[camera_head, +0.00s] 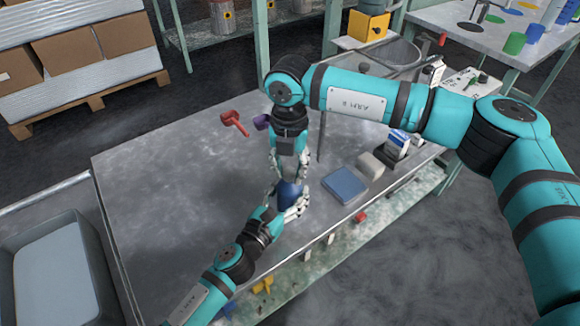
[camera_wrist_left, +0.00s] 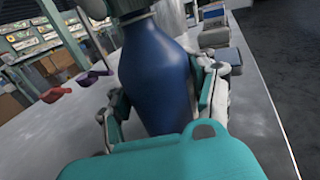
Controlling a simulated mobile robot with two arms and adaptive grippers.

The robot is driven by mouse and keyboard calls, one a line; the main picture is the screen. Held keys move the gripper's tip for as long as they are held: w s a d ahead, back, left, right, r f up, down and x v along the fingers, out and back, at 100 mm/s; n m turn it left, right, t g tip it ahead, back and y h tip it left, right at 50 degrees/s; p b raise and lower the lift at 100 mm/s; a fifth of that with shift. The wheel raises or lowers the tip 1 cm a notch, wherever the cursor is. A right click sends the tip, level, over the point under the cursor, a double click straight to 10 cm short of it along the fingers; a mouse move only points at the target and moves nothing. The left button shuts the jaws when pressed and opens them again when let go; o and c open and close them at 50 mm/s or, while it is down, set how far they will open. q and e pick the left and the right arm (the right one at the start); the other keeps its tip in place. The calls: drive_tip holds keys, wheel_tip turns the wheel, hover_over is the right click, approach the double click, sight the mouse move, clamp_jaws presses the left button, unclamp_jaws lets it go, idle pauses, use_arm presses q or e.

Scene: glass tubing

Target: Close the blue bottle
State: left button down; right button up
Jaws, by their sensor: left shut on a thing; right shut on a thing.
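The blue bottle (camera_head: 289,193) stands about upright near the front edge of the metal table (camera_head: 150,190). My left gripper (camera_head: 286,203) is shut around its body. In the left wrist view the bottle (camera_wrist_left: 155,75) fills the middle, with a finger of my left gripper (camera_wrist_left: 162,105) on each side. My right gripper (camera_head: 279,172) points down from above, directly over the bottle's top. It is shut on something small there. Its fingers and the picture edge hide the bottle's mouth and the held thing, so I cannot tell whether a cap is seated.
A red object (camera_head: 236,122) and a purple object (camera_head: 262,121) lie behind my right gripper. A blue-grey flat block (camera_head: 345,185) and a pale block (camera_head: 370,166) are to the right. The table's left part is clear. A grey bin (camera_head: 62,270) stands at lower left.

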drive_tip(key=o, duration=0.7)
drive_tip(key=shift+r, duration=0.15)
wheel_tip(320, 180, up, 4)
drive_tip(key=shift+r, duration=0.15)
drive_tip(key=shift+c, duration=0.4)
